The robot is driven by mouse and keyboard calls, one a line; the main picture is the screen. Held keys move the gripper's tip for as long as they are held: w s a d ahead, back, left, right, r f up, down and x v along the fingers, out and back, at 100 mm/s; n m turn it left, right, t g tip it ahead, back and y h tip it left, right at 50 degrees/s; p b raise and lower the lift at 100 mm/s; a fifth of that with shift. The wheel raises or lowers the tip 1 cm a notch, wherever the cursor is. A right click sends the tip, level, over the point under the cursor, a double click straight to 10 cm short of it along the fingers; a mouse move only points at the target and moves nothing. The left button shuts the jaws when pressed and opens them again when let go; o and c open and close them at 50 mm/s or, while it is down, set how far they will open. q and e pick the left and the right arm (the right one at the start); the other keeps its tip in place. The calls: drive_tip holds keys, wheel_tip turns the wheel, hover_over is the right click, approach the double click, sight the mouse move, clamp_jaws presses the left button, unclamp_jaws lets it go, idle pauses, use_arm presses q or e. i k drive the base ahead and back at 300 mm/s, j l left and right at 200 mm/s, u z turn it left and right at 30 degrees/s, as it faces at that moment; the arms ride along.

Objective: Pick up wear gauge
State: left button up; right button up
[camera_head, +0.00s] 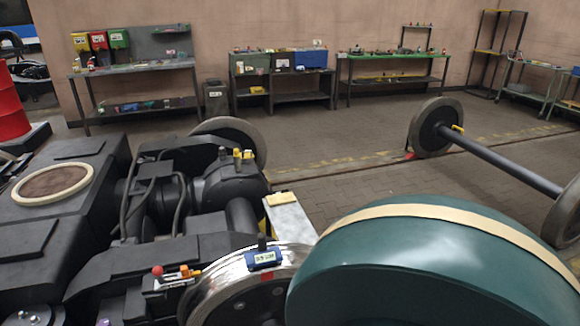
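A small blue device with a pale display, which looks like the wear gauge (264,258), sits on top of the shiny rim of a bogie wheel (217,284) at the lower middle. A short dark post stands up at its back edge, and a red mark shows on the wheel just below it. The display text is too small to read surely. The lower right of the wheel is hidden behind a large green rounded shape in the foreground. Neither of my grippers shows in the head view.
The dark bogie frame (85,225) fills the left. A small red-and-orange item (172,276) lies left of the wheel; a pale block (288,218) stands behind it. A loose wheelset (500,162) lies at right.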

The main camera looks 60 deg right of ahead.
sight(263, 256)
drive_tip(key=z, duration=1.6)
